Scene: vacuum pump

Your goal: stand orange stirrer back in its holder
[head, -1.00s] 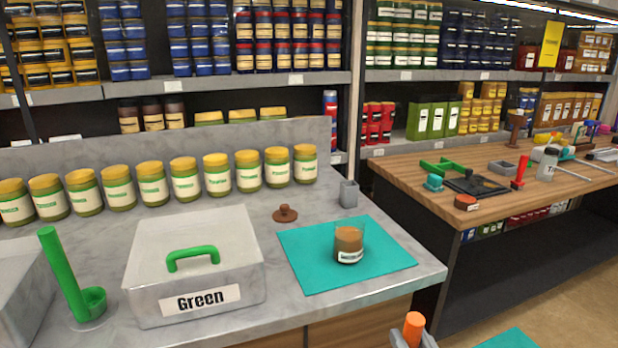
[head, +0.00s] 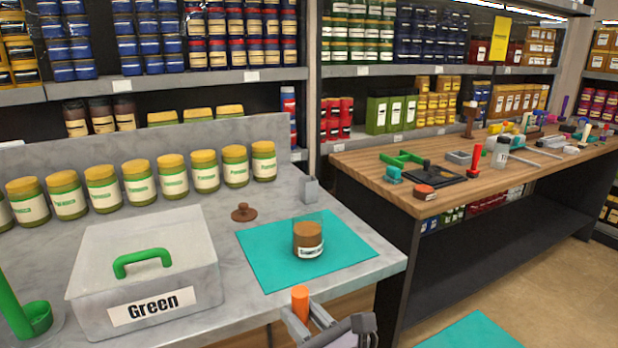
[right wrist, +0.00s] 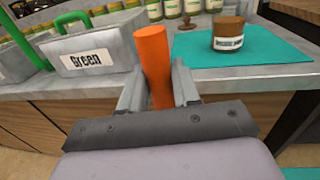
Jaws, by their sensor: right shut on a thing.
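The orange stirrer (head: 300,302) is upright in my right gripper (head: 309,322), in front of the near edge of the grey bench. In the right wrist view the orange stirrer (right wrist: 154,65) stands between the two fingers of the gripper (right wrist: 159,88), which are shut on it. A small grey square cup (head: 310,190), which looks like the holder, stands on the bench behind the teal mat. It is well apart from the stirrer. I cannot make it out in the right wrist view. My left gripper is not in view.
A glass jar with brown contents (head: 308,240) stands on the teal mat (head: 352,248). A brown knobbed lid (head: 243,212) lies behind the mat. A box labelled Green (head: 190,255) and a green stirrer (head: 12,308) are at left. A row of jars (head: 132,184) lines the back.

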